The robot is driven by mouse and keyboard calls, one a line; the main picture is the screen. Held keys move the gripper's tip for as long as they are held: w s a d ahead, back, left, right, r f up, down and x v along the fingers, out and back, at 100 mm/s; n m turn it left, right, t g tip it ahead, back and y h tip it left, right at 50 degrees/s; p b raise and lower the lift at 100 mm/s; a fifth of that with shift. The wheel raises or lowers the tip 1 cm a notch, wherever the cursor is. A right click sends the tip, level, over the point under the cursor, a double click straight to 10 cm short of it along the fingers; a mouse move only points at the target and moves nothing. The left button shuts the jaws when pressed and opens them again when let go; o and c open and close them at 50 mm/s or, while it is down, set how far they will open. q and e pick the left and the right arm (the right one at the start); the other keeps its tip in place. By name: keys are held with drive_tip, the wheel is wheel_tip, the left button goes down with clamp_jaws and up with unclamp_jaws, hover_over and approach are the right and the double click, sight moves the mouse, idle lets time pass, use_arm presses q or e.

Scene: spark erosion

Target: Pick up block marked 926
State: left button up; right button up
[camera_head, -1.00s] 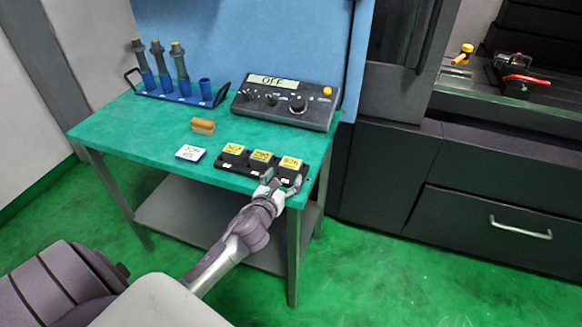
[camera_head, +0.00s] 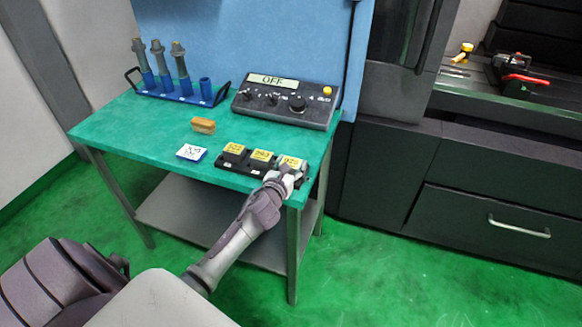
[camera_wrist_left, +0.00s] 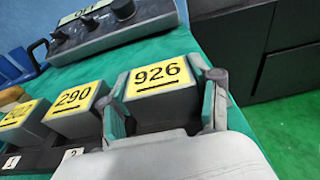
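The block marked 926 (camera_wrist_left: 158,78) is grey with a yellow top label and sits at the right end of a black holder (camera_wrist_left: 40,158). In the head view this block (camera_head: 291,161) is partly covered by my left gripper (camera_head: 286,177). In the left wrist view my left gripper (camera_wrist_left: 165,100) has its green-padded fingers on either side of block 926. The fingers look open, close to its sides; contact is not clear. Block 290 (camera_wrist_left: 75,100) stands just left of it, and another yellow-topped block (camera_head: 233,149) stands further left. My right gripper is not in view.
The holder lies near the front right edge of the green table (camera_head: 130,130). A control box (camera_head: 285,108) stands behind it. A white-topped blue piece (camera_head: 191,153), a brown brush-like block (camera_head: 203,126) and a blue rack (camera_head: 180,95) are to the left.

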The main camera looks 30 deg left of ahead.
use_arm(q)
drive_tip(key=c, duration=0.5)
drive_tip(key=shift+o, duration=0.2)
drive_tip(key=shift+r, duration=0.1)
